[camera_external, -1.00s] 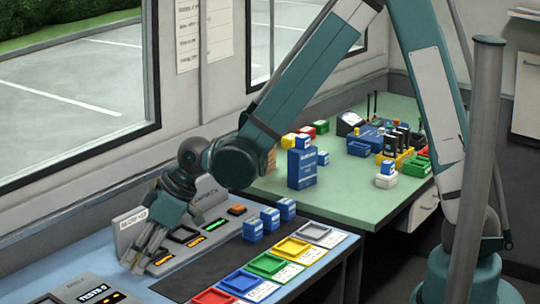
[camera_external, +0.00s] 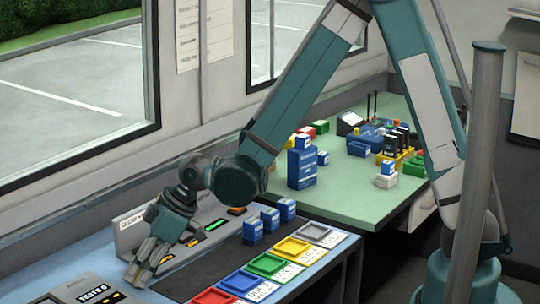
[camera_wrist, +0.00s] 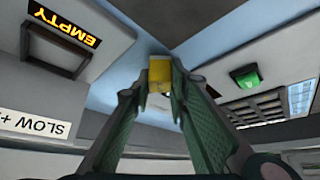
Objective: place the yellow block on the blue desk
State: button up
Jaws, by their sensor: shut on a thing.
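The yellow block (camera_wrist: 160,72) shows between my fingertips in the wrist view. My gripper (camera_wrist: 160,85) is shut on it. In the external view my gripper (camera_external: 138,278) points down over the left part of the blue desk (camera_external: 85,258), in front of the upright panel. The block is hard to make out there, hidden by the fingers. The blue desk surface (camera_wrist: 205,25) lies beyond the block in the wrist view. I cannot tell whether the block touches it.
A console (camera_external: 85,292) with a lit display stands to the left of my gripper. Red, green, yellow, blue and grey trays (camera_external: 240,281) line the desk's front, with several blue boxes (camera_external: 253,229) on the dark mat. A panel with lit slots (camera_external: 130,225) stands behind. A green table (camera_external: 345,195) adjoins.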

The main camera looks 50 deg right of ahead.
jog(key=shift+f, duration=0.15)
jog(key=o, duration=0.9)
jog(key=shift+o, duration=0.2)
jog(key=shift+v, duration=0.9)
jog(key=p+v, duration=0.2)
jog(key=v, duration=0.8)
jog(key=shift+r+p, duration=0.25)
jog(key=shift+p, duration=0.1)
jog(key=shift+d, duration=0.1)
